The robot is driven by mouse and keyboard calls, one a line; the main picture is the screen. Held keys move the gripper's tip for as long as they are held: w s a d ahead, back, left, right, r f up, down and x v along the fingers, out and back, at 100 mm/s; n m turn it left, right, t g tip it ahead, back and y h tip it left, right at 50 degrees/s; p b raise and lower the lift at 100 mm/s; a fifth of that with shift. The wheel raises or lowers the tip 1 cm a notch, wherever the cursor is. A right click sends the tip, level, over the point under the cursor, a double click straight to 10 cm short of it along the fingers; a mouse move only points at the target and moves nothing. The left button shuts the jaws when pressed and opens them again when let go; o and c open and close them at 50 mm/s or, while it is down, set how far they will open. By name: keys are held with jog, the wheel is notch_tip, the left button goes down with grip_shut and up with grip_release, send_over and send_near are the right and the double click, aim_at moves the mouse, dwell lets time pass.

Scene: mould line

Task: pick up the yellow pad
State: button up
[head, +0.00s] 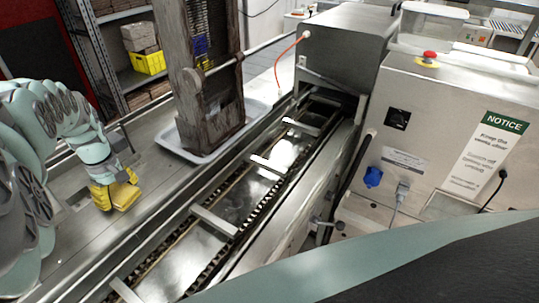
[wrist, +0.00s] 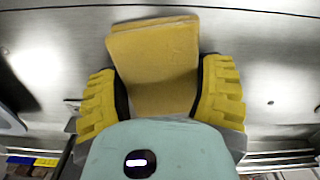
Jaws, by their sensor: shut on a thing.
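The yellow pad (wrist: 156,62) is a flat, dull yellow block in the wrist view, with a slightly darker front part. My gripper (wrist: 160,92) has ribbed yellow fingers on the pad's left and right sides, shut on it. In the head view my gripper (head: 114,194) is at the left, over the steel table, and the pad (head: 126,197) shows at its fingertips. The fingers hide part of the pad there. I cannot tell whether the pad touches the table or is a little above it.
A steel conveyor (head: 215,221) with crossbars runs diagonally to a metal housing (head: 345,45). A tall brown machine part (head: 210,125) stands in a pale tray (head: 172,148) beyond my gripper. A control cabinet (head: 440,110) with a red button is at the right. The steel table (head: 150,215) beside my gripper is clear.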

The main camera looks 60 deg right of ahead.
aim_at(121, 194)
jog(key=c, duration=0.4)
jog(key=shift+r, duration=0.1)
jog(key=shift+c, duration=0.2)
jog(key=shift+r+b, duration=1.15)
jog(key=shift+s+d+r+b, duration=0.1)
jog(key=shift+s+r+b, duration=0.2)
jog(key=shift+r, duration=0.3)
jog(key=shift+s, duration=0.3)
jog(key=shift+s+b, duration=0.3)
jog(key=s+a+r+p, duration=0.1)
jog(key=s+a+p, duration=0.3)
jog(key=s+p, duration=0.9)
jog(key=p, duration=0.3)
jog(key=shift+s+a+r, duration=0.15)
jog(key=shift+s+a, duration=0.05)
jog(key=shift+s, duration=0.1)
